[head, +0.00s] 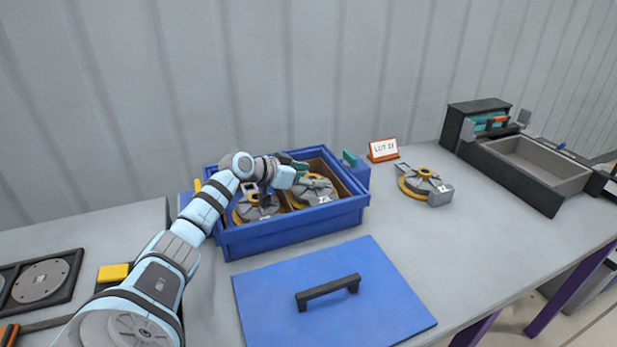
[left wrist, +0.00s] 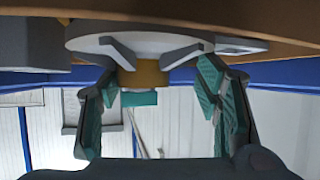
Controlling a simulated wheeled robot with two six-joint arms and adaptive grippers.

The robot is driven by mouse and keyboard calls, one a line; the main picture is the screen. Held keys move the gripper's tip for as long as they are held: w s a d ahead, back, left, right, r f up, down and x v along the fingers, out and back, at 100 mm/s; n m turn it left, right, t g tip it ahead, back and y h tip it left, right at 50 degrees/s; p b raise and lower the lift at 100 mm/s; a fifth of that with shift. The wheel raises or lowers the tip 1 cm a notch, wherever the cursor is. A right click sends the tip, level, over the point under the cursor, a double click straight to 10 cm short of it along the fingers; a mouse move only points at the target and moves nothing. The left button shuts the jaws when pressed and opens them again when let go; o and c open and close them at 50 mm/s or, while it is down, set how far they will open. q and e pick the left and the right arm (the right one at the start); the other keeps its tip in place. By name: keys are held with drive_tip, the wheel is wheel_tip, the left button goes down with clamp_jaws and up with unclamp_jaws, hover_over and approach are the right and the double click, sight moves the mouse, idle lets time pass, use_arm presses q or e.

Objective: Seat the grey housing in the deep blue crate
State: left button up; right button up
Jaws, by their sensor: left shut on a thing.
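The deep blue crate (head: 295,228) stands open on the table, with brown dividers inside. My left gripper (head: 299,166) reaches over it, shut on a grey housing (head: 314,192) with an orange ring in the crate's right part. In the left wrist view, the housing's grey disc (left wrist: 140,43) and orange hub (left wrist: 145,73) show at the top, between the gripper's green-padded fingers (left wrist: 158,105). I cannot tell whether this housing touches the crate's floor. A similar housing (head: 250,210) lies in the left part, partly behind my arm. My right gripper is not in view.
A blue lid (head: 285,304) with a black handle lies in front of the crate. Another grey housing (head: 430,187) lies on the table to the right, near a LOT sign (head: 383,149). A grey tray (head: 540,165) stands at the far right. Bare table lies between.

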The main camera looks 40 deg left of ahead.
use_arm(q)
drive_tip(key=o, duration=1.7)
drive_tip(key=shift+c, duration=0.2)
drive_tip(key=v, duration=0.7)
drive_tip(key=shift+s+r, duration=0.2)
drive_tip(key=shift+s, duration=0.1)
drive_tip(key=shift+w, duration=0.15)
